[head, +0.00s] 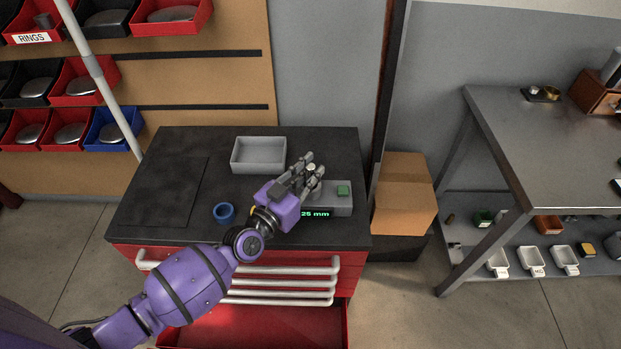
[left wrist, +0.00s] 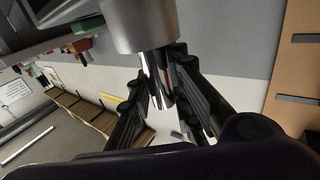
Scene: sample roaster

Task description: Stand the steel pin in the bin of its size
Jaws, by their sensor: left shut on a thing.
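My left gripper (head: 312,178) is over the gauge (head: 331,199) on the dark cabinet top. The gauge display reads 25 mm. In the left wrist view the fingers of my left gripper (left wrist: 168,98) are shut on the shiny steel pin (left wrist: 157,72). A wider grey cylinder (left wrist: 146,28) adjoins the pin's end; I cannot tell whether it is part of the pin. In the head view the fingers largely hide the pin. Red, black and blue bins (head: 114,130) stand in rows at the upper left; their sizes cannot be read. My right gripper is not in view.
An empty grey tray (head: 258,140) and a blue ring (head: 224,211) are on the cabinet top, whose left part is clear. A red drawer (head: 255,328) is open below. A cardboard box (head: 403,195) and steel table (head: 560,140) are at the right. A pale pole (head: 101,77) crosses before the bins.

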